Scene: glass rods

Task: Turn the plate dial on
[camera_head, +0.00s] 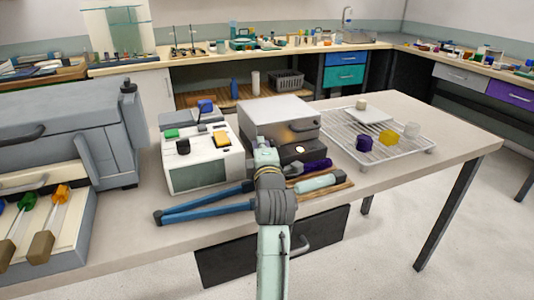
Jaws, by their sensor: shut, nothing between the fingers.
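A low metal-topped unit (278,110) stands on the table, with a warm glow on its front face. A small pale round spot (300,150) shows on a dark part at its lower front; I cannot tell whether it is the plate dial. To its left is a white instrument (203,172) with a dark knob (182,146), a green block and an orange block on top. My arm reaches up from the bottom edge. My gripper (264,148) is at the front of the metal-topped unit, shut and empty. Its fingertips are small and hard to make out, and contact cannot be told.
Blue tongs (200,206) lie left of my arm. A wooden tray with a purple-handled tool and a pale cylinder (314,183) lies right. A wire rack (408,148) holds purple and yellow cubes. A large grey machine (65,130) stands left. The table's right end is clear.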

